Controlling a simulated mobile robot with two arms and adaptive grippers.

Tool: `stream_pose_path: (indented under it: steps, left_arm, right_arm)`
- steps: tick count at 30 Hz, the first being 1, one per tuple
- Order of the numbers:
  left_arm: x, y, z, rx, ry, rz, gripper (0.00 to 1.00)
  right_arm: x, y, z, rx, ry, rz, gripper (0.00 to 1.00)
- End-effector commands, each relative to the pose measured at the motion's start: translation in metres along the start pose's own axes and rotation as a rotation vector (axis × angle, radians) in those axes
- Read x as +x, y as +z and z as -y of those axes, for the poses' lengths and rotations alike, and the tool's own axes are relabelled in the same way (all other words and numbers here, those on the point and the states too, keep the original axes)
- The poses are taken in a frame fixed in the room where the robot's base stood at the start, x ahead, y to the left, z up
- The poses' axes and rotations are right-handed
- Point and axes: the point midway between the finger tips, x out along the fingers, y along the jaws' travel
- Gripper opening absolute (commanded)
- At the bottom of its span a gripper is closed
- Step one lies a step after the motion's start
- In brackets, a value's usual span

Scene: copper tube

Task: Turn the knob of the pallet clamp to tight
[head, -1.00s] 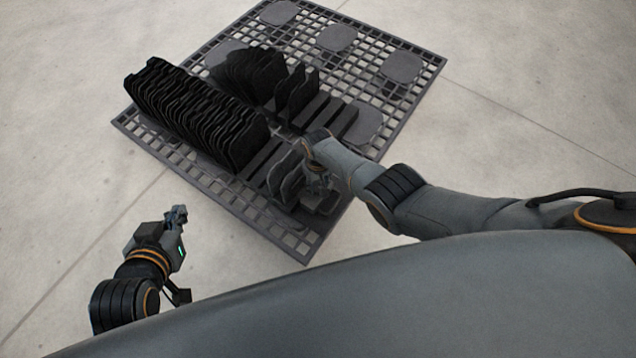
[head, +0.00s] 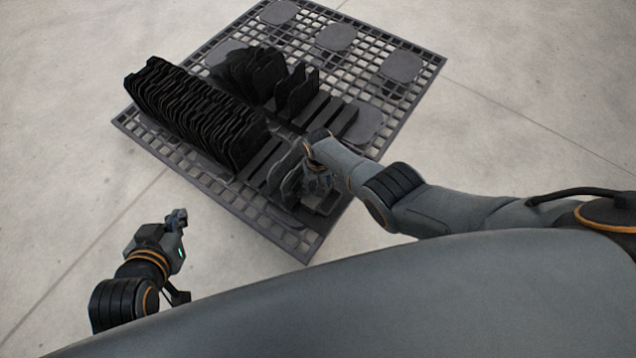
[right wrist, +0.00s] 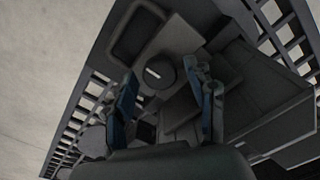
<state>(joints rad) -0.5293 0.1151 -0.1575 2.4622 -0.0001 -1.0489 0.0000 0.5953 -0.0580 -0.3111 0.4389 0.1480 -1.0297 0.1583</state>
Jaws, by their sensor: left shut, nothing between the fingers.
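The pallet clamp (right wrist: 185,38) is a dark grey block on the pallet in the right wrist view. Its round dark knob (right wrist: 160,73) carries a short pale mark. My right gripper (right wrist: 160,82) is open, with one finger on each side of the knob; I cannot tell whether they touch it. In the head view my right gripper (head: 318,185) is over the near corner of the pallet, and my own wrist hides much of it and the clamp. My left gripper (head: 180,218) is shut and empty, over the floor left of the pallet.
The grid pallet (head: 425,88) lies on the pale concrete floor (head: 540,75). A long row of black plates (head: 190,105) stands on it, with a second black group (head: 250,75) behind. Several upright plates stand close to my right gripper. The floor around the pallet is clear.

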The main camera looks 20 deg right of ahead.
Motion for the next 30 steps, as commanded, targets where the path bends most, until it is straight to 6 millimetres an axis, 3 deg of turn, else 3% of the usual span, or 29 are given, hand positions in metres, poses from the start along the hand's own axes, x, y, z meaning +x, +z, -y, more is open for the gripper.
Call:
stream_pose_path:
  steps: [14, 23, 30]
  left_arm:
    - [-0.001, 0.001, -0.001, 0.001, 0.002, 0.002, 0.00]
    - [0.000, 0.001, -0.001, 0.001, 0.001, 0.001, 0.00]
    - [0.000, 0.000, -0.001, 0.000, 0.001, 0.001, 0.00]
  right_arm:
    - [-0.005, -0.001, 0.001, -0.002, -0.001, -0.002, 0.60]
    - [-0.030, 0.000, 0.000, -0.003, 0.000, -0.003, 0.60]
    - [-0.064, 0.000, -0.001, -0.001, 0.001, -0.004, 0.60]
